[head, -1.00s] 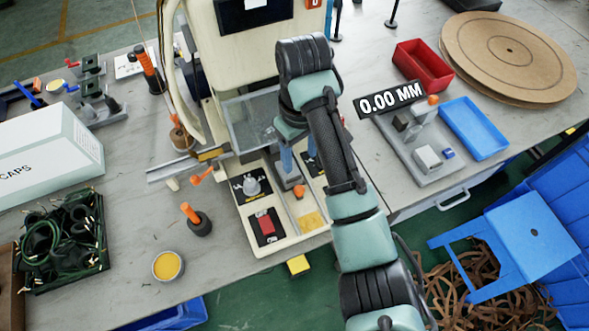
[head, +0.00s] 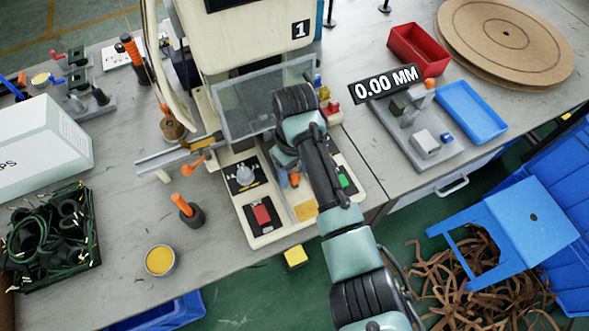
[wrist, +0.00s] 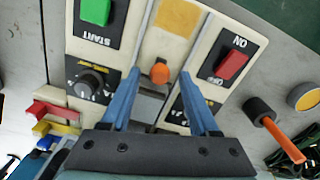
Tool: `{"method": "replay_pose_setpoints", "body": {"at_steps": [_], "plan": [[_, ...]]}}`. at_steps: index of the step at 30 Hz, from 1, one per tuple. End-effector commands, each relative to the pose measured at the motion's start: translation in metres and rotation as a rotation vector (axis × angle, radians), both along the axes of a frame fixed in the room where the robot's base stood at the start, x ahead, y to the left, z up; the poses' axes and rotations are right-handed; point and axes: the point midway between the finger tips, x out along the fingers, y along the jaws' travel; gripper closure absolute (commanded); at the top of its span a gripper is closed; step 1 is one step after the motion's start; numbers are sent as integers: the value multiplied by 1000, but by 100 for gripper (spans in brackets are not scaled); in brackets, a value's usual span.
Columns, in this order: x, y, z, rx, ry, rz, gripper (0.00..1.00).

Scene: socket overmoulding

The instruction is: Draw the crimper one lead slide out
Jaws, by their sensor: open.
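Crimper one (head: 245,45) is the cream machine with a "1" plate, at the top middle of the head view. An orange knob (wrist: 159,73), which looks like the lead slide's handle, stands on the machine's base. It also shows in the head view (head: 294,180), partly behind my arm. My gripper (wrist: 160,77) is open, with its blue fingers on either side of the knob in the wrist view. I cannot tell whether they touch it. In the head view the fingers are mostly hidden by my wrist.
A clear guard (head: 262,100) stands close behind my wrist. The base carries a red switch (wrist: 233,65), a green start button (wrist: 95,12), a dial (wrist: 91,82) and a yellow pad (wrist: 177,16). An orange-handled tool (head: 186,208) stands to the left.

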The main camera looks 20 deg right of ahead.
Motion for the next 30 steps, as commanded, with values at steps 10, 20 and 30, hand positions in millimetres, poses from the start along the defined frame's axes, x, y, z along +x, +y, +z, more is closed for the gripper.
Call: {"method": "replay_pose_setpoints", "body": {"at_steps": [10, 20, 30], "plan": [[0, 0, 0, 0, 0, 0, 71], [0, 0, 0, 0, 0, 0, 100], [0, 0, 1, 0, -1, 0, 100]]}}
